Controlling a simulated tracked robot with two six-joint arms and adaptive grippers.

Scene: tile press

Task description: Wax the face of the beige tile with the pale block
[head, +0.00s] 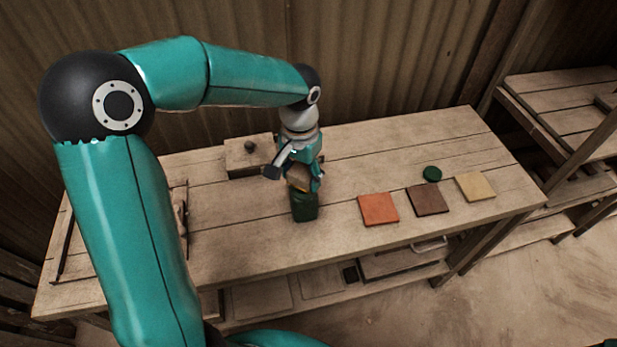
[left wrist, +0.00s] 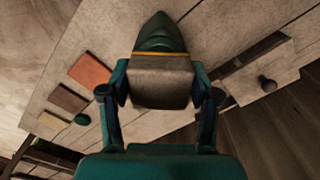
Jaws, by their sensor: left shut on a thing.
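The beige tile (head: 475,186) lies flat at the right end of the bench; it also shows in the left wrist view (left wrist: 50,121). My left gripper (head: 302,180) is over the middle of the bench, well left of that tile. It is shut on a block with a tan-grey end (left wrist: 160,86), a thin yellow band and a dark green pointed part. In the head view its dark green part (head: 304,208) is below the fingers. Whether it touches the bench, or is the pale block, I cannot tell. My right gripper is out of view.
An orange tile (head: 378,209) and a brown tile (head: 428,200) lie in a row left of the beige tile. A small green disc (head: 432,173) lies behind them. A knobbed wooden block (head: 247,160) is at the back. A shelf (head: 560,100) stands right.

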